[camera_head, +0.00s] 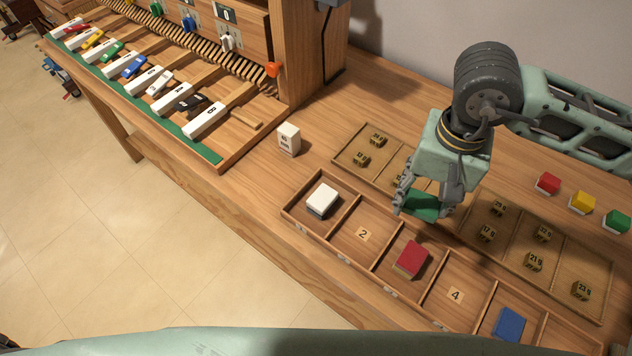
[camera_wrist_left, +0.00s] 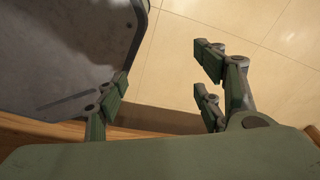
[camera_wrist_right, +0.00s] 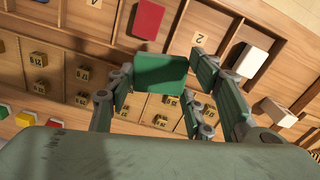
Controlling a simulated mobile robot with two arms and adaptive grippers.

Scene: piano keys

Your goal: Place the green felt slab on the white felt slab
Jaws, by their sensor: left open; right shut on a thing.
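The green felt slab (camera_head: 422,206) is held between the fingers of my right gripper (camera_head: 420,203), above the table behind the red slab's compartment. In the right wrist view the green slab (camera_wrist_right: 160,74) spans the two fingertips of my right gripper (camera_wrist_right: 161,78). The white felt slab (camera_head: 322,201) lies in the leftmost compartment of the wooden tray, to the left of the green slab, on something darker. It also shows in the right wrist view (camera_wrist_right: 248,61). My left gripper (camera_wrist_left: 165,90) is open and empty, over the floor beside a table edge; it is not visible in the head view.
The divided tray (camera_head: 365,268) also holds a red slab (camera_head: 411,259) and a blue slab (camera_head: 509,323); compartments 2 and 4 look empty. Trays of small numbered brass weights (camera_head: 535,262) lie behind. A white block (camera_head: 288,139) stands near the keyboard (camera_head: 205,120). Coloured blocks (camera_head: 582,203) sit at right.

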